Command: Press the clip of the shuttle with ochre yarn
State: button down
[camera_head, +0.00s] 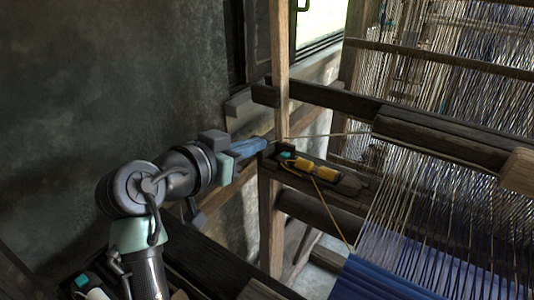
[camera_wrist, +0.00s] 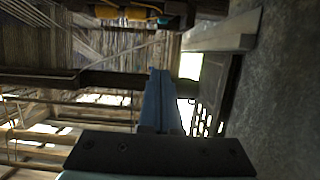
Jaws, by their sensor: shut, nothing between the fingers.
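The shuttle (camera_head: 345,183) is a dark wooden boat with ochre yarn (camera_head: 313,169) wound in it, lying on the loom's side beam. Its teal clip (camera_head: 287,155) is at its left end, nearest my gripper. My gripper (camera_head: 262,144) is shut and empty, with blue fingers pointing right, just left of the clip and apparently a little above it. In the wrist view the fingertips (camera_wrist: 160,72) are in the middle. The ochre yarn (camera_wrist: 128,12) and teal clip (camera_wrist: 165,19) show at the top edge, apart from the fingertips. The exact gap is hard to judge.
An upright wooden post (camera_head: 281,75) stands close behind my fingertips. A heavy beam (camera_head: 430,137) crosses above and right of the shuttle. Warp threads (camera_head: 440,210) and blue cloth (camera_head: 375,282) lie to the right. Another teal clip (camera_head: 81,281) shows at the lower left.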

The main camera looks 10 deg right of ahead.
jog(key=shift+r, duration=0.1)
send_over(285, 156)
jog(key=s+a, duration=0.1)
jog(key=a, duration=0.1)
notch_tip(285, 156, down, 3)
jog(key=shift+s+d+r, duration=0.15)
jog(key=shift+r, duration=0.05)
jog(key=shift+w+d+f, duration=0.1)
jog(key=shift+f, duration=0.5)
jog(key=shift+w+d+f, duration=0.1)
jog(key=shift+f, duration=1.4)
